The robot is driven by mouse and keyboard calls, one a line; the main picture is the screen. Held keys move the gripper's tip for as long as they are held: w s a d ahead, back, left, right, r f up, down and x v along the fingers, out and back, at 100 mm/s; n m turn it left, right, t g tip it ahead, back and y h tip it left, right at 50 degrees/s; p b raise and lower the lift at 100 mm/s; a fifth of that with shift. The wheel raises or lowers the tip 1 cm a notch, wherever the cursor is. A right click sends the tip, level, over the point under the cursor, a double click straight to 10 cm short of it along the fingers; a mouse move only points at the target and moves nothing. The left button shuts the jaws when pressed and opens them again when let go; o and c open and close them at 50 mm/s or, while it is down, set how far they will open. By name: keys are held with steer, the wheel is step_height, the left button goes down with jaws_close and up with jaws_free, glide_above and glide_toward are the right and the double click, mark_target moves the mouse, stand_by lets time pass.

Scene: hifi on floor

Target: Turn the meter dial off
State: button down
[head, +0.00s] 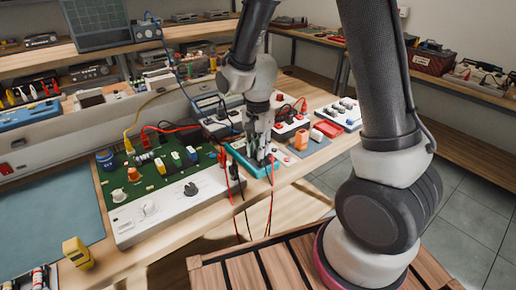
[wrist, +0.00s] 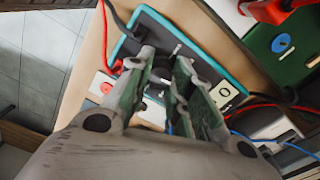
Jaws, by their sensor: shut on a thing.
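The meter (head: 238,156) is a dark unit with a teal rim, lying on the bench to the right of the green circuit board. It also shows in the wrist view (wrist: 207,46), with red and black leads at its edge. My gripper (head: 260,158) points down over the meter's face. In the wrist view my gripper's fingers (wrist: 164,66) are closed around the dark meter dial (wrist: 161,72) on that face. The fingers hide most of the dial, and I cannot read its setting.
A green circuit board (head: 150,178) with a white front panel stands to the left. Red and black leads (head: 234,172) hang over the bench front. A red tray (head: 327,128) and small boxes lie to the right. A yellow object (head: 77,252) stands at lower left.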

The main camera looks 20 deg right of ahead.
steer(key=n, duration=1.2)
steer(key=shift+n, duration=2.2)
steer(key=c, duration=1.2)
jaws_free()
steer(key=shift+c, duration=0.2)
step_height(320, 180, up, 12)
